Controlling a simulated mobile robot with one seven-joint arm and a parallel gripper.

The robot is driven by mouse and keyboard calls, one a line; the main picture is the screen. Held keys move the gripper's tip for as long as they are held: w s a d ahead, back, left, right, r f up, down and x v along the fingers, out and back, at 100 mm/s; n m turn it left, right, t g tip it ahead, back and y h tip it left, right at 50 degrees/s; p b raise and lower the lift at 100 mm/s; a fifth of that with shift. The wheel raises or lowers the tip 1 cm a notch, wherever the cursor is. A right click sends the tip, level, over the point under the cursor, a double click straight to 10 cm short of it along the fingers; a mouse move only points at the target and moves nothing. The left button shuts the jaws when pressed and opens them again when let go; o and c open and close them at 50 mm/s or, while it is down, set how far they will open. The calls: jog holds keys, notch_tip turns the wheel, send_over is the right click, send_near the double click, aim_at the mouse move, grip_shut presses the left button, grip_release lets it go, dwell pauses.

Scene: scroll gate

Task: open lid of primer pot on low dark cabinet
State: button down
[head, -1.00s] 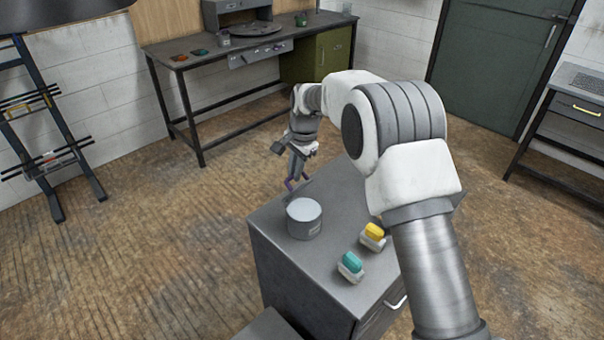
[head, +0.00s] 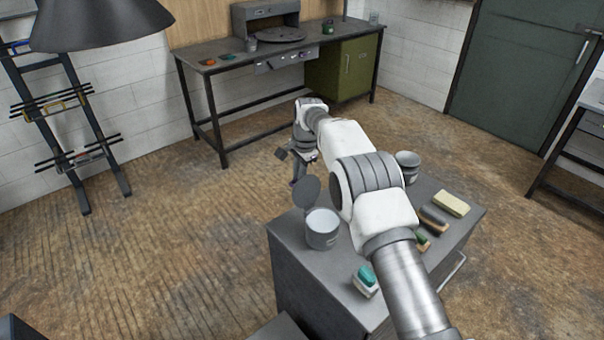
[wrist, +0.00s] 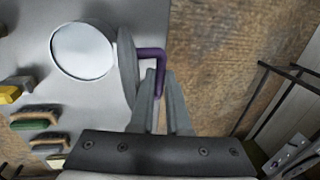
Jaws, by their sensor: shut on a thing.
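The primer pot (head: 322,232) is a grey cylinder near the left edge of the low dark cabinet (head: 330,290). Its round grey lid (head: 307,191) stands steeply tilted up at the pot's far left rim, and the pale mouth shows open. In the wrist view the mouth (wrist: 82,51) is in plain sight, with the lid (wrist: 127,58) almost edge-on beside it. A purple handle (wrist: 150,52) sticks out from the lid. My gripper (wrist: 162,82) is shut on this handle, past the lid's outer side; it shows beyond the lid in the head view (head: 294,181).
A teal-topped brush (head: 366,279), a dark brush (head: 433,218), a pale yellow block (head: 452,203) and another grey pot (head: 407,166) stand on the cabinet right of the primer pot. My arm spans over the cabinet. Floor is clear left of it; a workbench (head: 215,68) stands behind.

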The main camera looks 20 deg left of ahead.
jog(key=shift+a+f, duration=0.25)
jog(key=shift+a, duration=0.65)
jog(key=c, duration=0.9)
grip_release()
jog(key=shift+w+a+f, duration=0.15)
jog(key=shift+f, duration=0.15)
jog(key=d+r, duration=0.1)
jog(key=r, duration=0.5)
jog(key=s+d+r, duration=0.1)
jog(key=r, duration=0.5)
jog(key=d+r+b, duration=0.1)
jog(key=r, duration=0.5)
jog(key=shift+s+d+r, duration=0.25)
jog(key=shift+d+r, duration=0.05)
jog(key=shift+d, duration=0.1)
